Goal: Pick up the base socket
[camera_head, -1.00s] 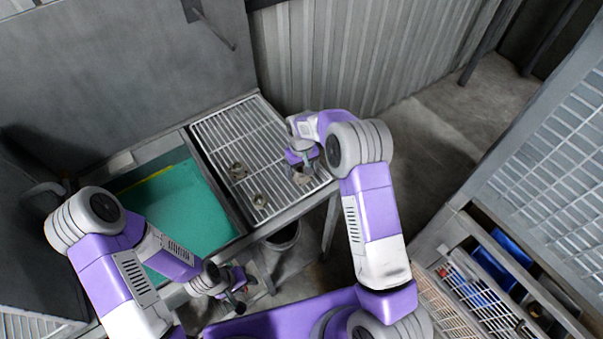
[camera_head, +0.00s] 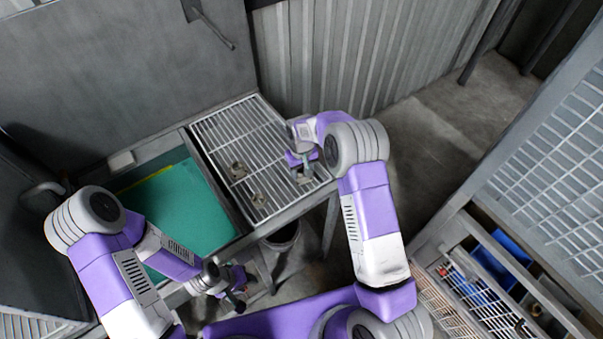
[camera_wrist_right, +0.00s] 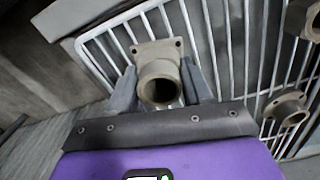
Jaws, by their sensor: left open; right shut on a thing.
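A base socket (camera_wrist_right: 160,86), a grey-tan metal tube on a square flange with corner holes, is between the fingers of my right gripper (camera_wrist_right: 160,92) in the right wrist view. The fingers are shut on it, over the wire rack. In the head view my right gripper (camera_head: 304,172) is at the right part of the rack, and the socket there is mostly hidden. Two more sockets lie on the rack: one farther back (camera_head: 238,170) and one nearer (camera_head: 259,198). My left gripper (camera_head: 236,292) is open and empty, low in front of the sink and apart from the sockets.
The wire rack (camera_head: 222,128) sits in a metal frame, beside a basin of green liquid (camera_head: 185,215). A grey wall rises behind it. A bucket (camera_head: 284,236) stands below. Blue bins (camera_head: 508,250) are at the right.

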